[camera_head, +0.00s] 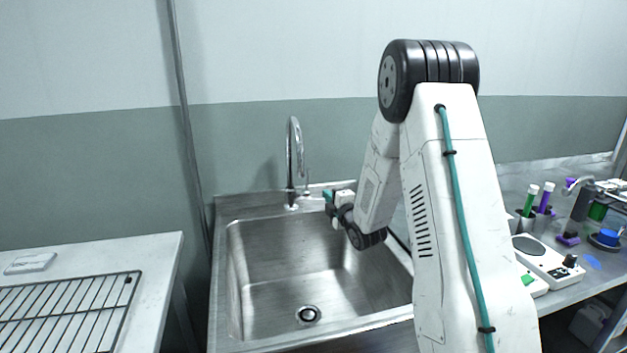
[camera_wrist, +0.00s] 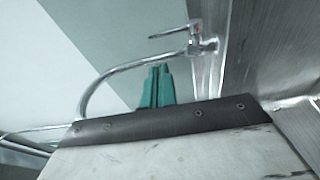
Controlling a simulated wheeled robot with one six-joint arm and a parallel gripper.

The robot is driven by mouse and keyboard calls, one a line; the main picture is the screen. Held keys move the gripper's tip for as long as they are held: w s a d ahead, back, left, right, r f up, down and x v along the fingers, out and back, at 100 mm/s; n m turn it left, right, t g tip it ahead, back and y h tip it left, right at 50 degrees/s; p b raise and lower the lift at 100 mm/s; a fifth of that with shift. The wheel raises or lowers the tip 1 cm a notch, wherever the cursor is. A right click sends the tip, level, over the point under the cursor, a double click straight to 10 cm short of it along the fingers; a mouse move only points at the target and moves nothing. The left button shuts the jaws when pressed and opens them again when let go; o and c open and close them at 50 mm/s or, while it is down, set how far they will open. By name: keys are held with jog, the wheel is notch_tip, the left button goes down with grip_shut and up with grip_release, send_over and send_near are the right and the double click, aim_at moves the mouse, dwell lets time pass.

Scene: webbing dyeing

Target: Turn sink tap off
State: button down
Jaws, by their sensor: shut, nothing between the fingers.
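A chrome sink tap (camera_head: 291,165) with a tall curved spout stands on the back rim of the steel sink (camera_head: 250,252). Its small lever shows on the right side of its base. In the wrist view the tap (camera_wrist: 92,95) appears sideways, with the lever (camera_wrist: 170,33) as a thin rod from a body with a red mark. No water stream is discernible. My gripper (camera_head: 328,196) has teal fingers, just right of the tap near the back rim. In the wrist view my gripper (camera_wrist: 158,68) is shut and empty, its tips apart from the lever in the picture.
The basin is empty, with a drain (camera_head: 309,315) at its bottom. A counter (camera_head: 560,290) to the right holds a hotplate device (camera_head: 545,262) and a cup of coloured tubes (camera_head: 533,222). A white table (camera_head: 150,262) with a wire rack (camera_head: 65,315) stands left, across a gap.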

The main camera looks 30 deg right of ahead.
jog(key=d+f+n+t, duration=0.1)
jog(key=f, duration=0.1)
send_near(308, 174)
jog(key=w, duration=0.4)
jog(key=w+d, duration=0.1)
jog(key=w, duration=0.1)
jog(key=shift+w+r, duration=0.3)
jog(key=shift+w, duration=0.05)
jog(key=shift+a, duration=0.1)
